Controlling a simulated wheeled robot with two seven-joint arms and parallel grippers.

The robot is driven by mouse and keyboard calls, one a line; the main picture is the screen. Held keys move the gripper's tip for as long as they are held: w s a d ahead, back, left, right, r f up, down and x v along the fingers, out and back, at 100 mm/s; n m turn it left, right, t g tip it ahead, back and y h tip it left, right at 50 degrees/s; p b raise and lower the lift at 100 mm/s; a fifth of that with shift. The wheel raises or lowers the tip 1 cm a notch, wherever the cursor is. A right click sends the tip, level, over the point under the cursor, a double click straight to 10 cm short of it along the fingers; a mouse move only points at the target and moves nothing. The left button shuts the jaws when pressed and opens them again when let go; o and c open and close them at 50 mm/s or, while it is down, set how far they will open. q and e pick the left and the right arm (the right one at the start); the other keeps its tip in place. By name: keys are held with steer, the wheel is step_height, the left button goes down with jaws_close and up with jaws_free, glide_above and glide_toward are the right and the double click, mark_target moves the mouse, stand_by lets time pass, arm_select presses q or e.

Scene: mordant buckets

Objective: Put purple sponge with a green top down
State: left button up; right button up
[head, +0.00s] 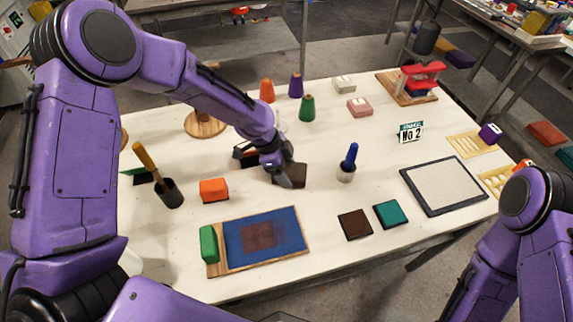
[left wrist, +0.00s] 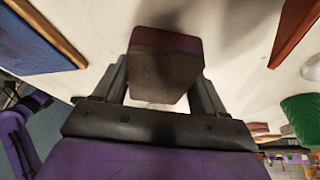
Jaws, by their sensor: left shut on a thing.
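My left gripper (head: 286,180) is over the middle of the white table, shut on a dark block (head: 294,173). In the left wrist view the block (left wrist: 165,75) sits between the two fingers of the gripper (left wrist: 160,92). It has a dull maroon-purple band and a grey-brown band; I see no clear green on it. A shadow lies close by it on the table, and I cannot tell whether it touches the surface. My right arm shows at the lower right, but its gripper is out of view.
An orange block (head: 213,190) and a black cup with a yellow-handled tool (head: 168,193) are left of the gripper. A blue-topped board (head: 262,240) lies in front, with a green block (head: 208,244) on its left end. A blue-handled brush (head: 348,163) stands right. Thread cones (head: 307,108) stand behind.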

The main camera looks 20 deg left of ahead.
arm_select(q)
steer(key=shift+s+r, duration=0.2)
steer(key=shift+s, duration=0.15)
steer(key=shift+w+f, duration=0.15)
steer(key=shift+f, duration=0.05)
steer(key=o, duration=0.6)
steer(key=shift+w+f, duration=0.15)
steer(key=shift+w, duration=0.05)
steer(key=o, duration=0.3)
steer(key=shift+s, duration=0.1)
steer(key=shift+o, duration=0.2)
arm_select(e)
steer(key=shift+s+f, duration=0.1)
steer(key=shift+s, duration=0.1)
